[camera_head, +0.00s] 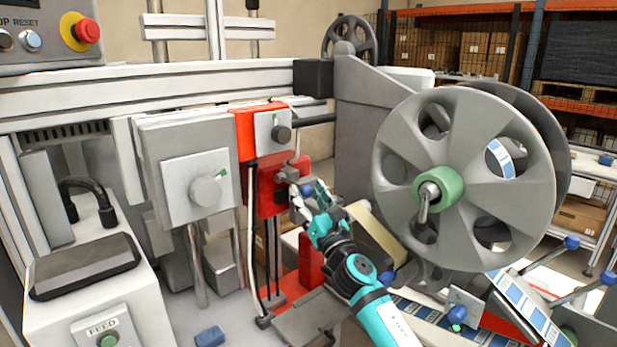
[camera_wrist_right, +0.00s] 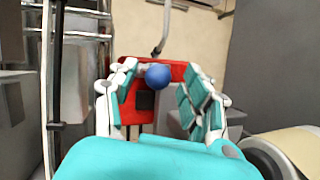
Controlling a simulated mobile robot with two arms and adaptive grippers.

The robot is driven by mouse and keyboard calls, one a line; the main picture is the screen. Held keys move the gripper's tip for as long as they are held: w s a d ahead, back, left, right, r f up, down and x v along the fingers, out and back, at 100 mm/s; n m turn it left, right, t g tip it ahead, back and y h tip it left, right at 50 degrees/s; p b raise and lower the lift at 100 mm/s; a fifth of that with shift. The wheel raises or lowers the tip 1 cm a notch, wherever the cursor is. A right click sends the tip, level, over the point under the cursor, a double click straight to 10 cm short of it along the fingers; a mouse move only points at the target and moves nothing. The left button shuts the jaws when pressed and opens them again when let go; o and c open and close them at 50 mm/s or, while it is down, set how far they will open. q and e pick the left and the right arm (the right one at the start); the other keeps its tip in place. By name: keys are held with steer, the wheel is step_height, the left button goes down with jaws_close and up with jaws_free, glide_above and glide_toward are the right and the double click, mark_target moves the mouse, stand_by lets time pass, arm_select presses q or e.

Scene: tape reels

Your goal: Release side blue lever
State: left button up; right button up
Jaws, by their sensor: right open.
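A lever with a round blue knob (camera_wrist_right: 158,76) shows in the right wrist view, in front of a red block (camera_wrist_right: 180,70). My right gripper (camera_wrist_right: 163,84) is open, with one teal-padded finger on each side of the knob. The knob appears between the fingertips, and I see a gap on the right; contact on the left is unclear. In the head view my right gripper (camera_head: 305,192) reaches up to the red carriage (camera_head: 268,180) on the machine's front. The knob is mostly hidden there by the fingers. My left gripper is out of view.
A large grey reel (camera_head: 400,165) with a green hub (camera_head: 437,190) stands close right of my right arm. Other blue-knobbed levers (camera_head: 571,242) are by the label strip. A grey box with a dial (camera_head: 200,190) is left of the carriage. A blue block (camera_head: 210,337) lies below.

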steer(key=shift+w+a+r, duration=0.2)
steer(key=shift+w, duration=0.35)
steer(key=shift+s+a+r, duration=0.1)
steer(key=shift+s+r, duration=0.05)
steer(key=shift+s, duration=0.05)
steer(key=shift+c, duration=1.9)
jaws_close()
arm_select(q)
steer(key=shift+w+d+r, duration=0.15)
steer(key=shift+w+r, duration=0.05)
